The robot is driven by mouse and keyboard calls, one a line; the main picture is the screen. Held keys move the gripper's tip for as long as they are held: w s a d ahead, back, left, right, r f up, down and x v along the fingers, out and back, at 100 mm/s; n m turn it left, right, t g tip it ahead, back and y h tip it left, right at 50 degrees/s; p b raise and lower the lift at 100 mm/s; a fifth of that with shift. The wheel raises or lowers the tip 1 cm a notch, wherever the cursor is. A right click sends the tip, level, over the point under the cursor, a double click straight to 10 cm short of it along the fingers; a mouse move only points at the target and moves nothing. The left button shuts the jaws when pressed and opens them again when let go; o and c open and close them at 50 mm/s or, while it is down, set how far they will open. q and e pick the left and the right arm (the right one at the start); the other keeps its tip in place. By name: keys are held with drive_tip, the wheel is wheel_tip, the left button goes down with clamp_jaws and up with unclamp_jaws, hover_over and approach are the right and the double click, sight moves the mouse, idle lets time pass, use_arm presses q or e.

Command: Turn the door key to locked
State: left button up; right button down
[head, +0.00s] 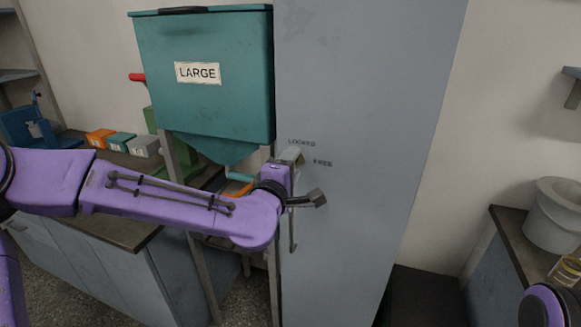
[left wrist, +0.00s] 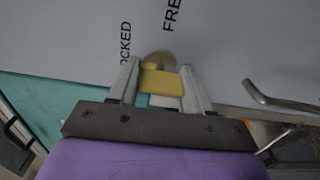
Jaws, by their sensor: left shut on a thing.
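The grey door (head: 365,100) fills the middle of the head view. It carries the printed labels LOCKED (head: 301,142) and FREE (head: 322,163). In the left wrist view, the yellow door key (left wrist: 162,80) sits at a round brownish lock (left wrist: 160,58) on the door. My left gripper (head: 292,154) is at the door beside the labels; the wrist view shows its fingers (left wrist: 160,78) shut on the key, one on each side. The left finger partly covers the word LOCKED. The key is hidden in the head view, and I cannot tell which label it points to. My right gripper is out of view.
A door handle (left wrist: 275,97) stands out right of the key in the wrist view. A teal bin marked LARGE (head: 205,100) hangs left of the door. A counter (head: 130,235) with small coloured boxes stands at the left; a grey bucket (head: 553,215) stands at the right.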

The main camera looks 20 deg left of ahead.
use_arm(q)
drive_tip(key=o, duration=1)
drive_tip(key=shift+o, duration=0.2)
drive_tip(key=shift+s, duration=0.1)
drive_tip(key=s+b, duration=0.4)
drive_tip(key=s, duration=0.6)
drive_tip(key=shift+a+b, duration=0.2)
drive_tip(key=shift+b, duration=0.15)
drive_tip(key=shift+s, duration=0.15)
